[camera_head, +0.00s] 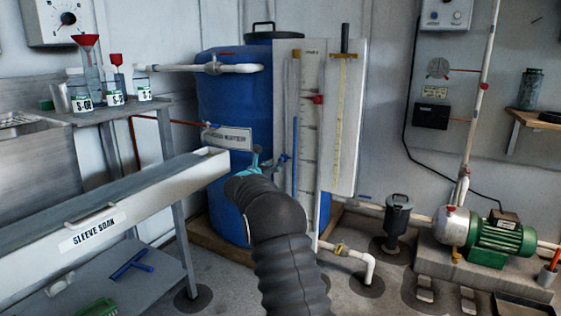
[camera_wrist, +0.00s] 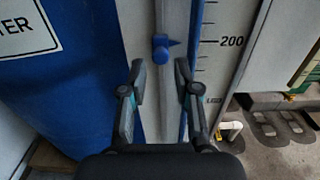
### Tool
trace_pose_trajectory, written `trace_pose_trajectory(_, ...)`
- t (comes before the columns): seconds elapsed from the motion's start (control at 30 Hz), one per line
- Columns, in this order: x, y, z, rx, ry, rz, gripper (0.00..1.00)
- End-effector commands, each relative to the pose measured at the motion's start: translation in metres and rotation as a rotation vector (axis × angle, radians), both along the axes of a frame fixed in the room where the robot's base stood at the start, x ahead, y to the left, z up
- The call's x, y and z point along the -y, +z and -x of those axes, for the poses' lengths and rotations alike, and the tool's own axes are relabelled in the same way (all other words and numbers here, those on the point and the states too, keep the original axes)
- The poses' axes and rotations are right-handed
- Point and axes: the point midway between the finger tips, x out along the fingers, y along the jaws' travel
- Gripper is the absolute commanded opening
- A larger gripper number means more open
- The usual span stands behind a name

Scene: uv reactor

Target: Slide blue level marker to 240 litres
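The blue level marker (camera_wrist: 161,48) is a small knob with a pointer on a pale vertical strip. In the wrist view its pointer aims right, about level with the 200 mark. It also shows in the head view (camera_head: 283,157), left of the blue sight-tube column. My gripper (camera_wrist: 160,75) is open, with its fingertips to either side of the strip, appearing below the marker in the picture and not touching it. In the head view my gripper (camera_head: 255,157) is partly hidden by my dark arm. The scale board (camera_head: 309,140) carries the graduations; no 240 label is readable.
A red marker (camera_head: 318,99) sits higher on the scale board. The blue tank (camera_head: 225,105) stands behind, with a white pipe (camera_head: 215,68) across it. The sleeve soak trough (camera_head: 120,205) lies left of my arm. A green pump (camera_head: 495,240) stands at right.

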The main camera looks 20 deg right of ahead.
Motion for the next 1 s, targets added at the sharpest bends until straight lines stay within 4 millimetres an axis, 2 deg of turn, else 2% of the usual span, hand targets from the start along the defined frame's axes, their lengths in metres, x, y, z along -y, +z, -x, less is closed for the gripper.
trace_pose_trajectory(0.13,0.021,-0.001,-0.015,0.000,-0.003,-0.001,0.31)
trace_pose_trajectory(0.33,0.037,0.000,-0.029,0.000,-0.001,-0.001,0.31)
trace_pose_trajectory(0.77,0.044,0.000,-0.034,0.000,-0.001,-0.001,0.31)
trace_pose_trajectory(0.8,0.044,0.000,-0.034,0.000,-0.001,-0.001,0.29)
trace_pose_trajectory(0.9,0.044,0.000,-0.034,0.000,-0.001,-0.001,0.04)
trace_pose_trajectory(0.93,0.044,0.000,-0.034,0.000,-0.001,-0.001,0.00)
trace_pose_trajectory(1.0,0.044,0.000,-0.034,0.000,-0.001,-0.001,0.00)
